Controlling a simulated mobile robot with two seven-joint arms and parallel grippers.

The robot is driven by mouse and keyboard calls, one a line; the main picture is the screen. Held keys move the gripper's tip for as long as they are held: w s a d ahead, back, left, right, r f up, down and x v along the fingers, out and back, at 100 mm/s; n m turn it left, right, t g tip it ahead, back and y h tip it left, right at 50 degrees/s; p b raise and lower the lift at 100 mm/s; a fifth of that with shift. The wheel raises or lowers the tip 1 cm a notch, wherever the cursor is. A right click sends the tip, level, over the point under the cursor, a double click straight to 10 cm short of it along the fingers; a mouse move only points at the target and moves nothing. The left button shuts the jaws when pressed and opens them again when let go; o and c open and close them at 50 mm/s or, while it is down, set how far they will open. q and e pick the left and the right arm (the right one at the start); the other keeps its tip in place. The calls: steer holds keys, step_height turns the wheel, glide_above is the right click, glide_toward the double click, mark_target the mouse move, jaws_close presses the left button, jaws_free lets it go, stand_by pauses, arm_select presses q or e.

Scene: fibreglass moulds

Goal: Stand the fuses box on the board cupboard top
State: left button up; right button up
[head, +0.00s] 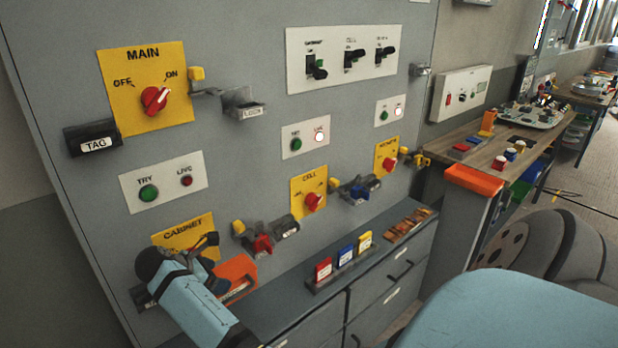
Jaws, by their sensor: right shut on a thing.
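The orange box (239,268), which I take to be the fuses box, is at the lower left, in front of the grey board. My right gripper (215,280), dark at the end of a light blue arm link, is shut on its left side. The arm hides part of the box and the fingertips. The board cupboard top (280,303) is a grey ledge along the foot of the board. The box overlaps its left end in the picture; I cannot tell whether they touch. My left gripper is not in view.
A rack of red, blue and yellow blocks (344,255) and several orange-brown pieces (409,223) occupy the cupboard top to the right. Switches and lock hardware (262,243) project from the board above.

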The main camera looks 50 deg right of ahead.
steer(key=shift+w+a+f+g, duration=0.25)
steer(key=shift+w+a+g, duration=0.05)
steer(key=shift+w+a, duration=0.35)
steer(key=shift+a, duration=0.05)
steer(key=f, duration=0.6)
steer(key=f+b, duration=0.1)
steer(key=f, duration=0.6)
steer(key=f+b, duration=0.1)
steer(key=f, duration=0.5)
steer(key=shift+s+f, duration=0.3)
steer(key=shift+f, duration=0.05)
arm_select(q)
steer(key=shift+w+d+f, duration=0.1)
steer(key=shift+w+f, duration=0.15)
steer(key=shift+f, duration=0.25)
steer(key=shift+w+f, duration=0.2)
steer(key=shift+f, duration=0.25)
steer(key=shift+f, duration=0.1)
arm_select(e)
steer(key=o, duration=1.1)
